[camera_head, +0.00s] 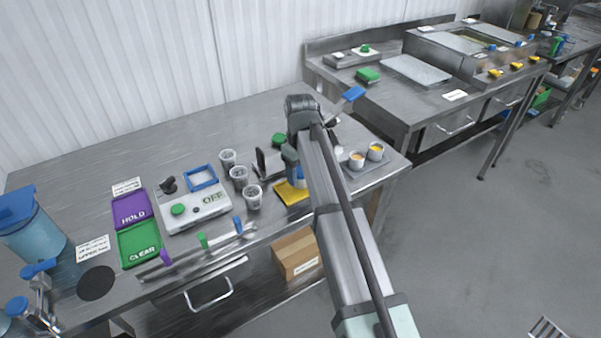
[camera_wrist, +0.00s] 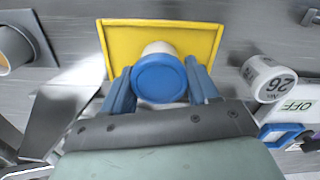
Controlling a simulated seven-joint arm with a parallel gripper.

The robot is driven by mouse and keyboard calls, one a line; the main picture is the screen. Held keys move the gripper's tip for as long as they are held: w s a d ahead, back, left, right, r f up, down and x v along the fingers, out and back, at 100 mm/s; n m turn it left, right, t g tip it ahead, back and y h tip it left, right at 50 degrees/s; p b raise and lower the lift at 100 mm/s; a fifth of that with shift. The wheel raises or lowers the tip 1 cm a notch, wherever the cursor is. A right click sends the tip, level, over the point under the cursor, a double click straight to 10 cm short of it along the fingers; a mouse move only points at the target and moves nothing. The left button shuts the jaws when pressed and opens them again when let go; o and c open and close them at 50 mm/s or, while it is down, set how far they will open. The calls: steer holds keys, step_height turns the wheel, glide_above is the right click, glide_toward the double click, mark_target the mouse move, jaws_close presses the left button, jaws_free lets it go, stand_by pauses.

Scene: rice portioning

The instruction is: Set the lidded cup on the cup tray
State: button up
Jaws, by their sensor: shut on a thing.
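My gripper (camera_wrist: 163,84) is shut on a white cup with a round blue lid (camera_wrist: 160,78), one blue finger on each side of it. In the wrist view the cup is seen from above, in front of a yellow square with a raised rim (camera_wrist: 205,29). I cannot tell whether its base touches the yellow surface. In the head view the yellow square (camera_head: 292,194) lies near the counter's front edge, partly hidden by my arm.
Several cups, one being a speckled cup (camera_head: 253,197), stand left of the yellow square. A scale marked OFF (camera_head: 194,208) and purple HOLD (camera_head: 132,209) and green CLEAR (camera_head: 139,244) mats are further left. A dark metal stand (camera_head: 269,164) stands close behind the yellow square.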

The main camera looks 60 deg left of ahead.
steer(key=shift+f, duration=0.3)
steer(key=shift+f, duration=0.1)
steer(key=o, duration=1.1)
step_height(320, 180, up, 12)
steer(key=shift+r, duration=0.1)
